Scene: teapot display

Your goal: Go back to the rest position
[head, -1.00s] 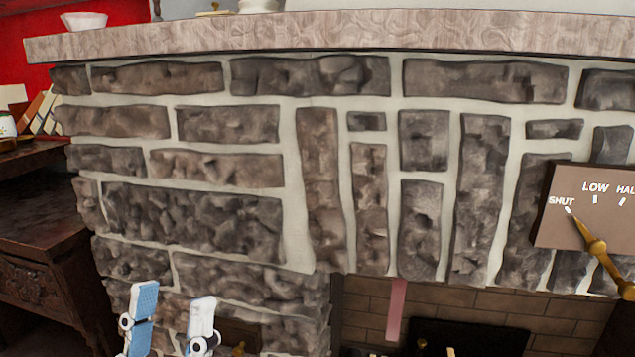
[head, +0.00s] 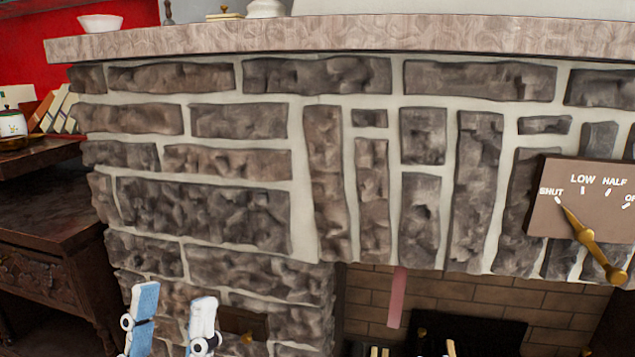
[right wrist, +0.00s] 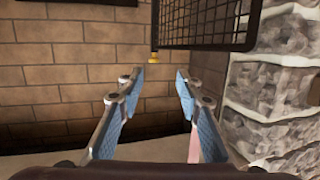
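My left gripper (head: 174,318) shows at the bottom left of the head view. Its two blue-and-white fingers point up and stand apart, with nothing between them, in front of the stone fireplace (head: 215,212). My right gripper (right wrist: 158,82) shows in the right wrist view. Its two blue-padded fingers are apart and empty, pointing toward a brick wall (right wrist: 70,55). A brown dial plate (head: 560,205) is at the right of the head view, with a brass lever (head: 590,245) whose tip points at SHUT. No gripper touches the lever.
A stone mantel shelf (head: 330,38) crosses the top, with a white bowl (head: 100,23) at its left end. A dark wooden cabinet (head: 45,235) stands at the left. A pink strip (head: 397,297) hangs at the firebox opening. A dark mesh screen (right wrist: 208,22) is near my right fingers.

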